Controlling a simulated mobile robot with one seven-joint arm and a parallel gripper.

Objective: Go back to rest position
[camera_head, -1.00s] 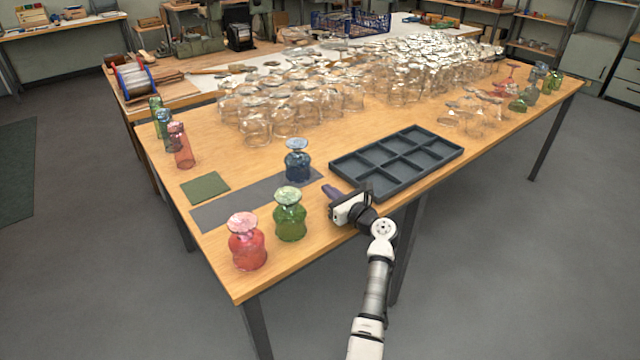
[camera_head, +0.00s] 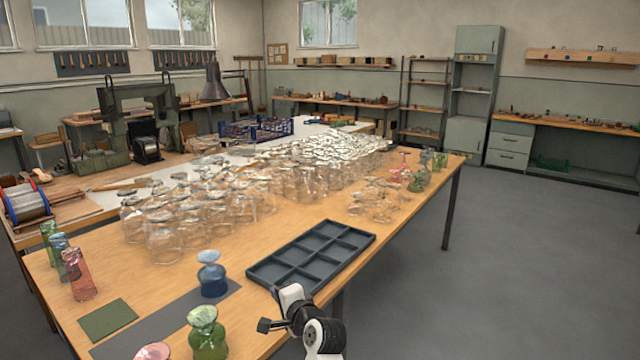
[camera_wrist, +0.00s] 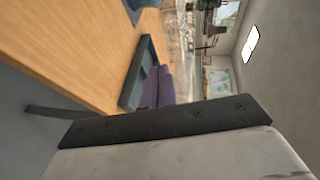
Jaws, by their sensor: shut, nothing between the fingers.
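The fingertips are small and dark in the head view.
The compartment tray (camera_head: 290,277) is empty. A blue jar (camera_head: 212,282), a green jar (camera_head: 207,338) and a partly cut-off red jar (camera_head: 153,352) stand left of my gripper. Many clear glasses (camera_head: 215,210) fill the table's middle. Floor at right (camera_head: 500,270) is clear.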

